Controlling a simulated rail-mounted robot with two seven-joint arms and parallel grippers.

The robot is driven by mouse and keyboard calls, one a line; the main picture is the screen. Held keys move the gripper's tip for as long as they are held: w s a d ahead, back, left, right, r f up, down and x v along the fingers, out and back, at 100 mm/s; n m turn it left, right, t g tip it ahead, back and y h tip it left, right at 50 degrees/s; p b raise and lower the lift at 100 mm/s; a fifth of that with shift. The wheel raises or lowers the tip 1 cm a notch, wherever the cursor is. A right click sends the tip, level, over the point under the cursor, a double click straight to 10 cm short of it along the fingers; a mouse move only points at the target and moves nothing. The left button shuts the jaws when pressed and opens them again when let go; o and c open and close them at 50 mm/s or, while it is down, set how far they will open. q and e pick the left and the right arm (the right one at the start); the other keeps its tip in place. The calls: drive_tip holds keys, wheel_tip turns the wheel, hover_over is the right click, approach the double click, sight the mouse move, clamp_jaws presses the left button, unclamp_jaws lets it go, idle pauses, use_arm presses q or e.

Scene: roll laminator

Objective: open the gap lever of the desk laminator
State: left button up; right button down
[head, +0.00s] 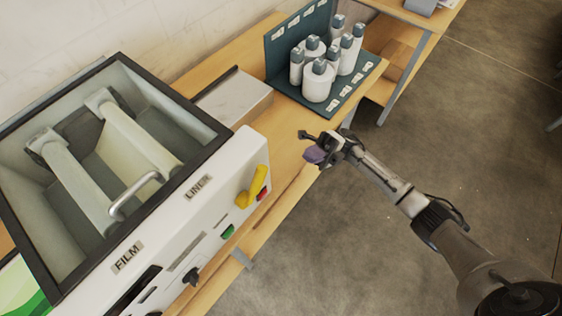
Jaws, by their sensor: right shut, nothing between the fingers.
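The desk laminator (160,235) fills the left of the head view, a white machine with a dark-framed open top. A yellow lever (251,187) sits on its front panel near the right end, beside a red button (263,194). The lever stands tilted, its upper end toward the upper right. My right gripper (312,148) is shut and empty, up and to the right of the lever and clearly apart from it. A purple patch shows at its tip. My left gripper is not in view.
Two rollers (140,135) lie in the laminator's open top, with a metal handle (135,193) near its front rim. A green button (228,232) and a black knob (191,276) are on the panel. White bottles (319,82) stand in a dark green rack (283,47) on the wooden bench. Open floor lies right.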

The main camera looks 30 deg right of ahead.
drive_tip(key=p, duration=0.4)
approach(253, 186)
wheel_tip(253, 186, up, 4)
drive_tip(key=a, duration=0.1)
drive_tip(key=shift+x, duration=1.15)
drive_tip(key=shift+w, duration=0.25)
drive_tip(key=shift+a+r, duration=0.1)
